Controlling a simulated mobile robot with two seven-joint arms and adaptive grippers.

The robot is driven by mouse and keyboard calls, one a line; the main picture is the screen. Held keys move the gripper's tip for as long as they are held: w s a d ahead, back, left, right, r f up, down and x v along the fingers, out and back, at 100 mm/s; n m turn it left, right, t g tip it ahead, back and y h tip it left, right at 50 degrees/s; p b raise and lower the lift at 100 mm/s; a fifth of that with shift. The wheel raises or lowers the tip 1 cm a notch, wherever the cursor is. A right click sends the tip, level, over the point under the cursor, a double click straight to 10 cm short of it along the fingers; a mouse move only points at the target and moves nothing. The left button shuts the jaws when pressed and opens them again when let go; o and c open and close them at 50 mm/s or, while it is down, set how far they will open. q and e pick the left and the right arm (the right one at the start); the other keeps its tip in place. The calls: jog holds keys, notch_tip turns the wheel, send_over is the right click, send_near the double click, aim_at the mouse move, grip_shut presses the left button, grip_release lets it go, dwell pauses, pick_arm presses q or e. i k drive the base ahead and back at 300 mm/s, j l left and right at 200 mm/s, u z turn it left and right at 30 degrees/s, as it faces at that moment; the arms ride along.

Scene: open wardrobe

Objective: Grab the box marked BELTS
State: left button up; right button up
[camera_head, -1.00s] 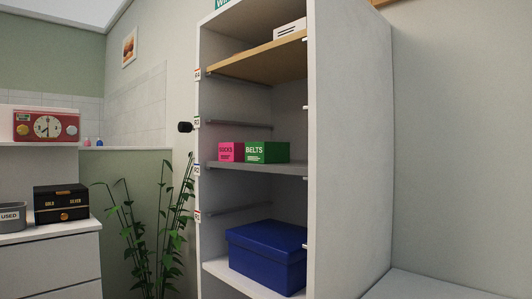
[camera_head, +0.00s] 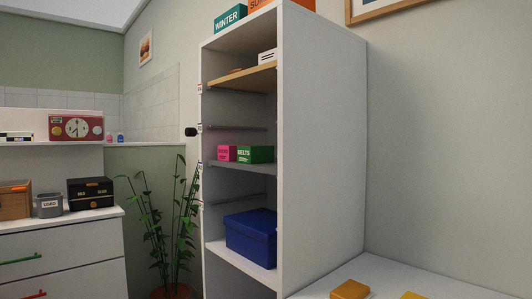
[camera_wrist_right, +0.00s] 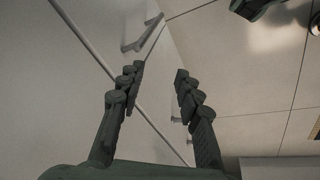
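The green box marked BELTS (camera_head: 255,154) sits on the grey middle shelf (camera_head: 230,167) of the open wardrobe in the head view. A smaller pink box (camera_head: 227,153) stands to its left on the same shelf; its label is hard to read now. My right gripper (camera_wrist_right: 158,82) shows in the right wrist view with its two fingers apart and nothing between them. It is far from the box, over plain pale surfaces. My left gripper is not in view.
The wardrobe's right side panel (camera_head: 322,150) closes that side. A blue box (camera_head: 251,236) sits below, a wooden shelf (camera_head: 240,78) above. A plant (camera_head: 165,235) stands left of the wardrobe. A drawer unit (camera_head: 60,250) is at far left, a white surface (camera_head: 400,285) at lower right.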

aim_at(247, 155)
jog(key=i+j+z, duration=0.1)
jog(key=j, duration=0.25)
jog(key=i+j+z, duration=0.1)
jog(key=i+j, duration=0.15)
jog(key=i+j+z, duration=0.15)
jog(key=j+z, duration=0.3)
jog(key=j, duration=0.7)
jog(key=j+z, duration=0.45)
jog(key=j, duration=0.7)
